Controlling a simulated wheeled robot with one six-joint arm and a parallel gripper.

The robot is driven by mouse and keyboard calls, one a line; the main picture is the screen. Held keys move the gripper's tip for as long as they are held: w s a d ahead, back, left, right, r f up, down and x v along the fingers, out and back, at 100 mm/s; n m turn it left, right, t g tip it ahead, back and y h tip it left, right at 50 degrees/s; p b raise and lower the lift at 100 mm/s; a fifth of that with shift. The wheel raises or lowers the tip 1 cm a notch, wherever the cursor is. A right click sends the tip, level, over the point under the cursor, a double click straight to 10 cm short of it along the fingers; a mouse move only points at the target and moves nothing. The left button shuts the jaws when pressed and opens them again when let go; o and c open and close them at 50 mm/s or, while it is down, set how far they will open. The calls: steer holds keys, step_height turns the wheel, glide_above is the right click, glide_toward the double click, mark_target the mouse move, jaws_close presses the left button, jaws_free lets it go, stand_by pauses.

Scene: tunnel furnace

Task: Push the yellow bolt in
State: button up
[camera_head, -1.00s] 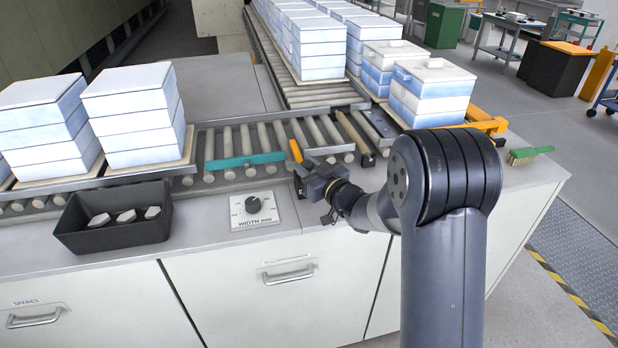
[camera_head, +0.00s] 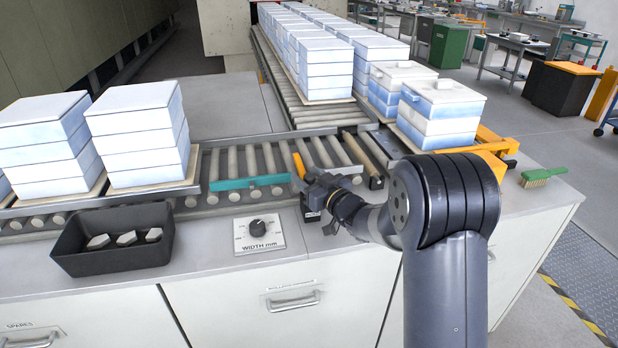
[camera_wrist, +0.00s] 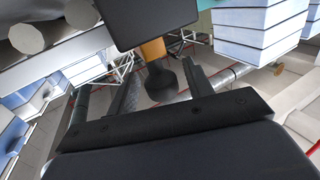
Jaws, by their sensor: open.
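The yellow bolt (camera_head: 299,166) shows in the head view as a short orange-yellow bar at the front edge of the rollers, just beyond my gripper (camera_head: 312,187). In the wrist view the yellow bolt (camera_wrist: 153,49) sticks out from under a black block (camera_wrist: 150,20) and ends in a dark knob (camera_wrist: 161,82). My gripper (camera_wrist: 160,92) is open, with one finger on each side of the knob. I cannot tell whether a finger touches it. My wrist hides part of the bolt's mounting in the head view.
A teal bar (camera_head: 248,182) lies across the rollers left of the bolt. A width dial (camera_head: 258,230) and a black bin (camera_head: 112,240) with grey pieces sit on the counter. Stacked white-blue boxes (camera_head: 140,133) stand left; more stand behind. A green brush (camera_head: 543,175) lies right.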

steer(key=b+v, duration=0.1)
steer(key=v, duration=0.9)
steer(key=shift+s+d, duration=0.2)
steer(key=shift+s, duration=0.15)
